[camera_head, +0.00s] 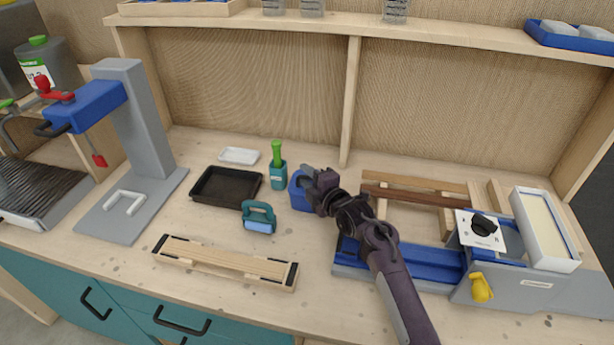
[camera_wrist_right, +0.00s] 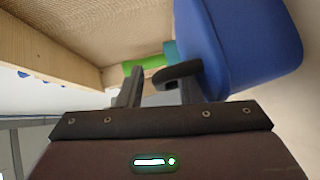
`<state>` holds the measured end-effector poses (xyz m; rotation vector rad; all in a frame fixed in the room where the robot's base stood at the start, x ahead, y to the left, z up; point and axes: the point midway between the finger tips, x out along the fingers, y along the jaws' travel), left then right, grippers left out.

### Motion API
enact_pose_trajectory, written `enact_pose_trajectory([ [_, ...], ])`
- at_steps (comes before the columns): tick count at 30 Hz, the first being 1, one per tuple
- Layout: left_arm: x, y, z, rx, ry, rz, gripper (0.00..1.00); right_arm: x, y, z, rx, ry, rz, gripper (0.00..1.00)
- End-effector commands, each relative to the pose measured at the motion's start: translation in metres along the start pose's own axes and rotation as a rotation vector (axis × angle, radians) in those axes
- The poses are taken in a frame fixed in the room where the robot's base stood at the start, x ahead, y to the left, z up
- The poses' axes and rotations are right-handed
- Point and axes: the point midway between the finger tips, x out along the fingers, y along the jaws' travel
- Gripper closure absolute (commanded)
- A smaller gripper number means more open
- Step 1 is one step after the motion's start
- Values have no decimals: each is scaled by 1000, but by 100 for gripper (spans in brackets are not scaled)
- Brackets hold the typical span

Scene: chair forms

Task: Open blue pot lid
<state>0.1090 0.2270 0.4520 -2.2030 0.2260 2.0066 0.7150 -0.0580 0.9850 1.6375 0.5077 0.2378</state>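The blue pot (camera_head: 299,196) stands on the workbench near the middle in the head view, partly hidden behind my right gripper (camera_head: 309,178). In the right wrist view the blue pot (camera_wrist_right: 245,45) fills the upper right. A black curved handle (camera_wrist_right: 178,72) sticks out beside it, close to the right-hand fingertip. My right gripper (camera_wrist_right: 162,88) has its two fingers apart, with a gap between them. I cannot tell whether a finger touches the handle. The lid's seam is not clear in either view. My left gripper is not in view.
A blue and grey machine (camera_head: 430,262) is at the right. A wooden upright (camera_head: 349,100) rises behind.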

Motion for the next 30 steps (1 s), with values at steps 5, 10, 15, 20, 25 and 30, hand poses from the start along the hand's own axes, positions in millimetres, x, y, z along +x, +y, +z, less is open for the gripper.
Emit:
enact_pose_trajectory([
  [5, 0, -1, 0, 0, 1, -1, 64, 2, 0, 0, -1, 0, 0, 68],
  [10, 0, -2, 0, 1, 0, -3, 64, 2, 0, 0, 0, 0, 0, 74],
  [15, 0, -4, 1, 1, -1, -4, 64, 2, 0, 0, 0, 0, 0, 96],
  [20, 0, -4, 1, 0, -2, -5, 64, 2, 0, 0, 0, 1, -1, 100],
  [25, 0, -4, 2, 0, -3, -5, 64, 2, 0, 0, 0, 1, -2, 100],
  [30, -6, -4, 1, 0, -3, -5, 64, 2, 4, 0, 16, 1, -20, 100],
])
